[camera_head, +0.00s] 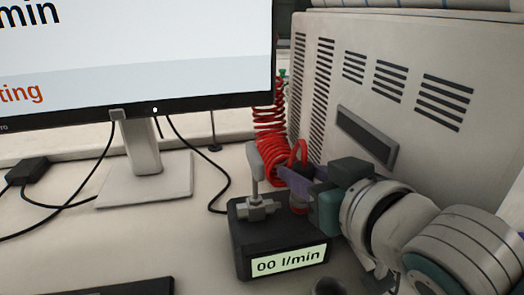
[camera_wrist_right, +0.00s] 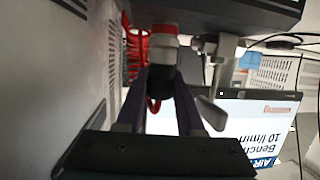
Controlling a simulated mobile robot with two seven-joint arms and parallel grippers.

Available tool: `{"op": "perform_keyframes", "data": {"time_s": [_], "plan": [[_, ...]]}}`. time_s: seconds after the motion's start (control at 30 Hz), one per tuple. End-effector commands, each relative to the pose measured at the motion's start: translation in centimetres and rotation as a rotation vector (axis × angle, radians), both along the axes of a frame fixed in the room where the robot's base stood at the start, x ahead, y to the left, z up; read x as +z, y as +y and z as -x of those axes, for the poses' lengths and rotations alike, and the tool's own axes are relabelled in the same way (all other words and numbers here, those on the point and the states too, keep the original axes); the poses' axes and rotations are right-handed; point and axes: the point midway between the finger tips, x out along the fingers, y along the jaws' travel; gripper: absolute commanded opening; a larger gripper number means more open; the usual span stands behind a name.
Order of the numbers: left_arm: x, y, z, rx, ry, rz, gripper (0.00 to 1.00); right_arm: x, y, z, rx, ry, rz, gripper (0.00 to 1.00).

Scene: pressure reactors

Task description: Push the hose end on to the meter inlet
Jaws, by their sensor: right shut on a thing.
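The meter (camera_head: 283,262) is a black box on the bench with a lit display reading "00 l/min". A metal valve with a grey lever (camera_head: 257,163) stands on its left side. The red coiled hose (camera_head: 268,130) comes down behind the meter and loops to my right gripper (camera_head: 297,176). Its purple fingers are shut on the dark hose end (camera_wrist_right: 162,72), above the meter's right part. In the right wrist view, a pale and red fitting (camera_wrist_right: 164,40) lies in line with the hose end, towards the meter. I cannot tell whether the hose end is seated. My left gripper is out of view.
A large beige vented cabinet (camera_head: 400,45) stands close behind and right of my right arm. A monitor (camera_head: 130,60) on a stand is at the left, with black cables on the bench. The bench left of the meter is mostly clear.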

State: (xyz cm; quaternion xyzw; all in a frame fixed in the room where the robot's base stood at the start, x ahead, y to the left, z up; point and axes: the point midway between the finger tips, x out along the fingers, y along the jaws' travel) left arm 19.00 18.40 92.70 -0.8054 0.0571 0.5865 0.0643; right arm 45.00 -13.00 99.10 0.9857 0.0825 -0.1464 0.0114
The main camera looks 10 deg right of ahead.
Motion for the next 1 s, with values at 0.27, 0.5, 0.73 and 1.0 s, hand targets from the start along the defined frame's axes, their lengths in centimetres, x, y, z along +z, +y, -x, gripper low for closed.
{"op": "perform_keyframes", "data": {"time_s": [0.27,0.5,0.73,1.0], "plan": [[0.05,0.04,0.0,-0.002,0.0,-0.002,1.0,-0.81,-0.11,0.16,-0.003,0.015,0.002,0.0],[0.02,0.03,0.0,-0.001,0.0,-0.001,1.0,-0.93,-0.14,0.19,-0.003,0.018,0.004,0.47],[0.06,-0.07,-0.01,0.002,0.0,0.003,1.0,-0.64,-0.09,0.11,-0.002,0.01,0.002,0.72],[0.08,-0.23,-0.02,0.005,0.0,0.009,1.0,-0.54,-0.06,0.08,-0.002,0.008,0.002,0.83]]}}
